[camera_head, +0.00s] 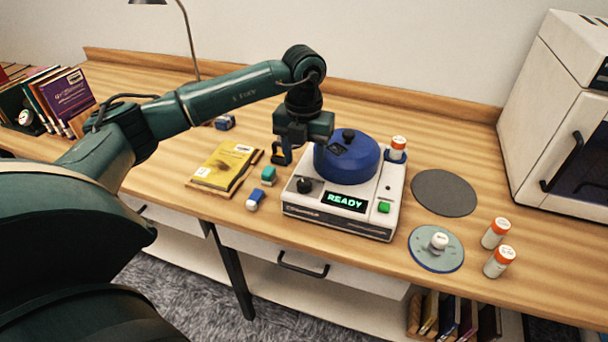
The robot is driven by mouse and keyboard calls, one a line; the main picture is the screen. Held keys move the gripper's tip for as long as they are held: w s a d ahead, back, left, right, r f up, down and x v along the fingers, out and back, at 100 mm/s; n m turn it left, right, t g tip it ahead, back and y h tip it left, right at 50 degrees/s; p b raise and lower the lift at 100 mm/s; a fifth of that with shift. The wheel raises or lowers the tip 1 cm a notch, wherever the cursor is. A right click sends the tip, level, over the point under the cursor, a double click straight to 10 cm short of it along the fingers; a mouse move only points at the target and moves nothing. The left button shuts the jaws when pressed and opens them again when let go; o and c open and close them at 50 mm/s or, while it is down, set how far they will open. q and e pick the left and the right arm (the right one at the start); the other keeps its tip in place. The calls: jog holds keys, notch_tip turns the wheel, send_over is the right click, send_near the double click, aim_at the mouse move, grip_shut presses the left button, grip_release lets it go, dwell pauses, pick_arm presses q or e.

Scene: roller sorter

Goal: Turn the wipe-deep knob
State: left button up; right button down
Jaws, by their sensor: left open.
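A white machine (335,225) stands on the wooden desk with a blue domed lid (346,162) on top. A black knob (304,185) sits on its front left, beside a display (345,202) reading READY in green. No label telling the knob's setting is readable. A green button (383,207) is at the front right. My left gripper (300,158) points down, open and empty, above and slightly behind the knob, over the machine's left edge. Its right finger overlaps the blue lid in the picture; I cannot tell whether they touch. My right gripper is out of view.
An orange-capped vial (398,146) stands at the machine's back right; two more (495,232) stand right. A grey disc (443,192) and a round plate (436,262) lie beside the machine.

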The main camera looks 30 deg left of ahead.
aim_at(304, 183)
pick_arm(q)
notch_tip(304, 183, down, 7)
jog(key=shift+r+p, duration=0.2)
jog(key=shift+p, duration=0.25)
jog(key=c, duration=1)
